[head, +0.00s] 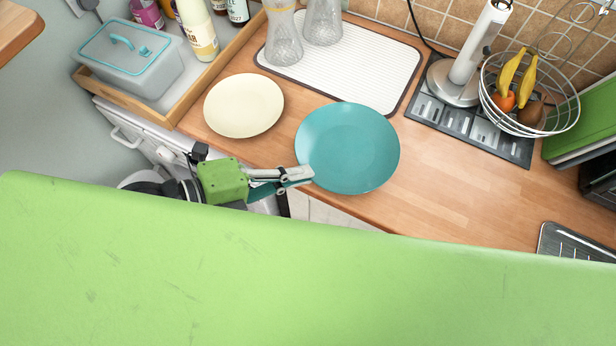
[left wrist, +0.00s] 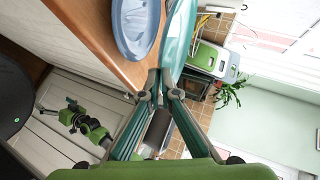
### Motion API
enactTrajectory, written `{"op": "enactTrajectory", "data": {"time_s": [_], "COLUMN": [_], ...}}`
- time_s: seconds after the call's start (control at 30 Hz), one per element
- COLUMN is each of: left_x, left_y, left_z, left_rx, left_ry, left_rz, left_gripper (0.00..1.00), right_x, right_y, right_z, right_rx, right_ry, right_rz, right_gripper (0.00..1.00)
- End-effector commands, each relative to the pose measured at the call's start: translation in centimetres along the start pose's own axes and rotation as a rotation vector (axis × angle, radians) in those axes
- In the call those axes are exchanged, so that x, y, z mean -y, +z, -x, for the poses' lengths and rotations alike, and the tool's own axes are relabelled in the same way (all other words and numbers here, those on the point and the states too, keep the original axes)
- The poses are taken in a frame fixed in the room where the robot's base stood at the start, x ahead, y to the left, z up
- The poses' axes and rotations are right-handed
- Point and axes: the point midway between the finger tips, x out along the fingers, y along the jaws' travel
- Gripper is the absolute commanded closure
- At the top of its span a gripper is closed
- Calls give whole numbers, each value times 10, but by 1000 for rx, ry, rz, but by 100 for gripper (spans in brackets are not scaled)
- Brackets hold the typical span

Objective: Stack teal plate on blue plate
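The teal plate (head: 347,147) is at the tip of my left gripper (head: 305,174) in the head view, over the counter near its front edge. In the left wrist view, the left gripper (left wrist: 163,88) has its fingertips closed on the near rim of the teal plate (left wrist: 180,35), seen almost edge-on. A blue plate (left wrist: 135,25) lies on the counter beside and below it there, with a gap between them. The blue plate is hidden in the head view. My right gripper (left wrist: 70,118) appears small in the left wrist view, and its fingers are unclear.
A cream plate (head: 244,105) lies left of the teal plate. Behind are a striped drying mat (head: 365,62) with glass vases, a paper-towel stand (head: 470,75) and a wire fruit basket (head: 560,118). A wooden tray (head: 172,112) borders the left.

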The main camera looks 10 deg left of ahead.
Motion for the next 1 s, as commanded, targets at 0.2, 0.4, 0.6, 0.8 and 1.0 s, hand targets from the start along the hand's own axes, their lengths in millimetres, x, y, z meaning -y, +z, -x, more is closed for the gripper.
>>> {"op": "enactTrajectory", "data": {"time_s": [0.2, 0.4, 0.6, 0.8, 1.0], "left_x": [-15, -26, -37, -58, -62], "left_y": [21, 37, 45, 49, 49], "left_z": [-28, -48, -60, -68, -69], "left_rx": [1, 1, 0, 1, 0], "left_ry": [-7, -4, -1, -2, 0], "left_rz": [0, 1, 4, 1, -1], "left_gripper": [100, 100, 100, 100, 100], "right_x": [-6, -6, -6, -4, 0], "right_y": [4, 4, 3, 2, 2], "right_z": [-39, -32, -29, -24, -25], "right_rx": [1, 1, 1, 1, 1], "right_ry": [7, 7, 7, 5, 0], "right_rz": [0, -1, -1, -2, -4], "right_gripper": [7, 7, 7, 7, 7]}}
